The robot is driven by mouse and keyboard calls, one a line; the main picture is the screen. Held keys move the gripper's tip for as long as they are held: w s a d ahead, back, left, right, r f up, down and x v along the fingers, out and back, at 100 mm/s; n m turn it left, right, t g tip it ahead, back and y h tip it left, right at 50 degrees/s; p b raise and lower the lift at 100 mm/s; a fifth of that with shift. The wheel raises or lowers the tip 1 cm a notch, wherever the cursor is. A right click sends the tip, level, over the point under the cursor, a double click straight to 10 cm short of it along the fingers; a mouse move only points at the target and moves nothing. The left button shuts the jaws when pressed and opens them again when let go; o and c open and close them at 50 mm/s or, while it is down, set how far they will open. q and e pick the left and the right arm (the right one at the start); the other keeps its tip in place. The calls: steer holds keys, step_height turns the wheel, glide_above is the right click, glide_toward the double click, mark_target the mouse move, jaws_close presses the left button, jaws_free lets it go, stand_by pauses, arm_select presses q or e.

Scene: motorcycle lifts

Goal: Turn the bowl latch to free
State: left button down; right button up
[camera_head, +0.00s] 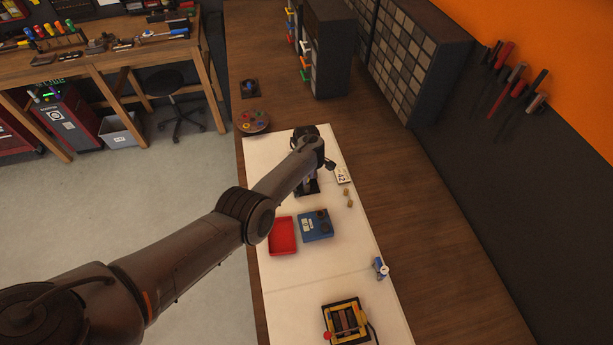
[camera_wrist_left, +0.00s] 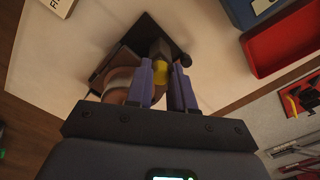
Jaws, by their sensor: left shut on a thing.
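My left arm reaches over the bench, and my left gripper (camera_head: 310,178) is over a small device with a dark base plate (camera_head: 311,190). My arm hides most of that device in the head view. In the left wrist view, the purple fingers of my left gripper (camera_wrist_left: 166,75) are shut on a small yellow part (camera_wrist_left: 160,74), which appears to be the latch. Beside it is a rounded tan and white bowl-like part (camera_wrist_left: 117,84), partly behind the left finger. How far the latch is turned cannot be told. My right gripper is out of view.
A red tray (camera_head: 283,236) and a blue box (camera_head: 315,225) lie on the white mat (camera_head: 288,285) in front of the device. A card marked 42 (camera_head: 342,176) and small tan blocks (camera_head: 348,198) lie to its right. A yellow-framed device (camera_head: 345,321) stands nearer.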

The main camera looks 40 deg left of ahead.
arm_select(q)
steer(key=shift+n, duration=0.9)
steer(key=c, duration=1.3)
jaws_free()
steer(key=shift+o, duration=0.2)
step_height(320, 180, up, 11)
steer(key=p, duration=0.3)
steer(key=shift+f, duration=0.1)
